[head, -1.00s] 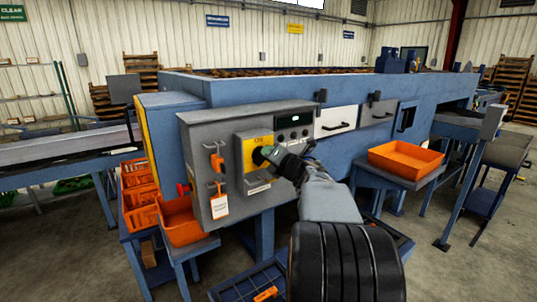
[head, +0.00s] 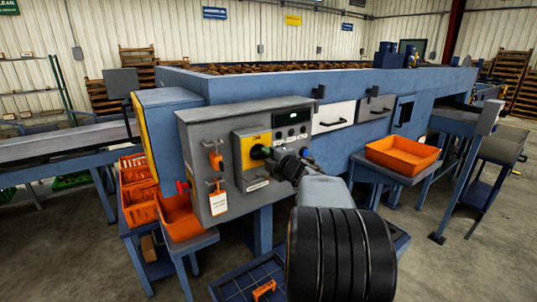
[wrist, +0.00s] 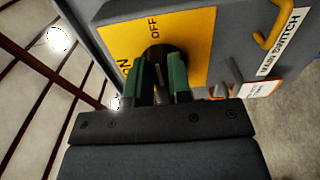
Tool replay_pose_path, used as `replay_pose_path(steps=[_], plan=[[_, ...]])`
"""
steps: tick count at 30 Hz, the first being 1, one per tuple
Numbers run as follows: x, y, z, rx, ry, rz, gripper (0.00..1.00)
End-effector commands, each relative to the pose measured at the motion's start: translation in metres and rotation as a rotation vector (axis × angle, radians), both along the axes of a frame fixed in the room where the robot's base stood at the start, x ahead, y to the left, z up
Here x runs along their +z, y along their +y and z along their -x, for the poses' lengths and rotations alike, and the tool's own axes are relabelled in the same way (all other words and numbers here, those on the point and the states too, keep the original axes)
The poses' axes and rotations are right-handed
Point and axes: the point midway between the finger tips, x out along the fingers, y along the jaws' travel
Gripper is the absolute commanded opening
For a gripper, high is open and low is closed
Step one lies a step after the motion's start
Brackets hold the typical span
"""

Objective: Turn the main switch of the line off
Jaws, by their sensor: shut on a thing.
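The main switch is a dark rotary knob (wrist: 157,54) on a yellow plate (head: 247,144) on the grey control box (head: 197,140). In the wrist view the plate carries the word OFF and, partly cut off, ON, and a label beside it reads MAIN SWITCH (wrist: 279,42). My gripper (head: 262,153) is at the plate, with its green fingers on both sides of the knob; they also show in the wrist view (wrist: 161,75). It is shut on the knob. The fingers hide much of the knob, so its exact angle is hard to tell.
An orange padlock-like item (head: 215,160) and a tag (head: 218,203) hang left of the switch. An orange tray (head: 403,153) stands on a side table at right. Orange bins (head: 181,222) stand at lower left. A blue tray (head: 240,287) lies below the box.

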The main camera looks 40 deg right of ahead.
Motion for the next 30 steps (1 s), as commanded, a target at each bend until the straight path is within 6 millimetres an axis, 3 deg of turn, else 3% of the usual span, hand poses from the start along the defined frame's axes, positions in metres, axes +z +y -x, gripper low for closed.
replay_pose_path(steps=[16, 17, 21, 25, 30], plan=[[-0.0006, -0.0001, 0.0000, -0.001, -0.001, -0.026, 0.00], [-0.0006, -0.0001, -0.0001, -0.001, -0.001, -0.026, 0.20], [-0.0007, 0.0000, -0.0001, 0.000, -0.001, -0.025, 0.34], [-0.0006, 0.0001, -0.0001, 0.000, -0.001, -0.023, 0.45], [-0.0005, 0.0001, 0.0000, 0.000, -0.001, -0.022, 0.45]])
